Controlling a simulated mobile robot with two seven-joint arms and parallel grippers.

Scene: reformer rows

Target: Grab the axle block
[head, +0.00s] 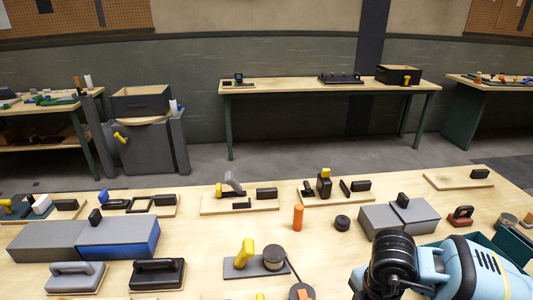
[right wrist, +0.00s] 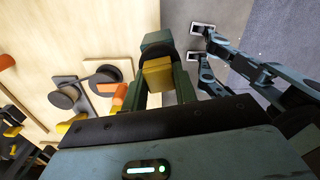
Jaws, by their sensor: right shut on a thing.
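In the right wrist view, my right gripper (right wrist: 163,88) is shut on a yellow block (right wrist: 158,76), which sits between its two dark green fingers. A dark piece (right wrist: 157,42) shows just beyond the yellow block; I cannot tell whether it belongs to the held thing. I cannot confirm from its shape that the yellow block is the axle block. The gripper is at the edge of the wooden table, with grey floor beyond. In the head view my right arm comes in at the lower right and its gripper is hidden. My left gripper is not in view.
The near table (head: 180,240) carries several fixture boards, grey boxes (head: 45,240), an orange cylinder (head: 298,217) and a black ring (head: 342,222). A dark green tray (head: 512,246) is partly behind my right arm. Round spools (right wrist: 64,96) lie left of the gripper in the wrist view.

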